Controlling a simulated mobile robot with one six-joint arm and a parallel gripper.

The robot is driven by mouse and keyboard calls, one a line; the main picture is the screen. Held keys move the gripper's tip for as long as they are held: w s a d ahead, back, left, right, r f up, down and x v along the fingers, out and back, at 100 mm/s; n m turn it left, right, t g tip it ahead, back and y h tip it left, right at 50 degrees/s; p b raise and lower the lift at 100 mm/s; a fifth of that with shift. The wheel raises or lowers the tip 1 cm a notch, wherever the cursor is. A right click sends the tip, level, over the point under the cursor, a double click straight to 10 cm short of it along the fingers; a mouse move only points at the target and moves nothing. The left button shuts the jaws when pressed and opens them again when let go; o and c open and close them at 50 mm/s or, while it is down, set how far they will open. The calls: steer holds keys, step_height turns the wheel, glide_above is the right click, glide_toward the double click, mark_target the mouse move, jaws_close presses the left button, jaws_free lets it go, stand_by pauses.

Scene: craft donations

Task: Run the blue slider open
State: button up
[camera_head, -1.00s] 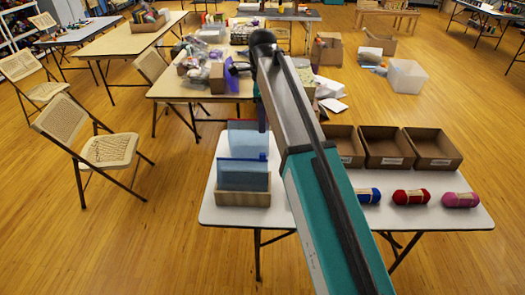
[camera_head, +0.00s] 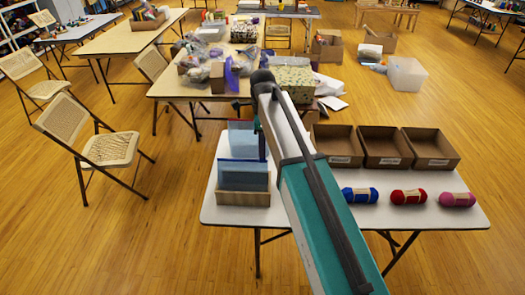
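A bluish see-through zip bag (camera_head: 243,181) stands upright in a pale wooden holder (camera_head: 242,199) on the white table's left side. A darker blue strip runs along its top edge. A second bluish panel (camera_head: 242,143) stands taller behind it. The blue slider itself is too small to make out. My gripper (camera_head: 261,140) hangs from the arm's far end, near the upper right of the panels. It is small and dark, and its fingers cannot be told apart. I cannot tell whether it touches the bag.
Blue (camera_head: 360,195), red (camera_head: 408,197) and pink (camera_head: 457,199) yarn skeins lie along the front of the white table (camera_head: 318,216). Three open cardboard boxes (camera_head: 385,160) stand behind them. My arm crosses the table's middle. A cluttered table (camera_head: 168,90) stands behind.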

steer(key=shift+f+p, duration=0.4)
steer(key=shift+f, duration=1.25)
jaws_close()
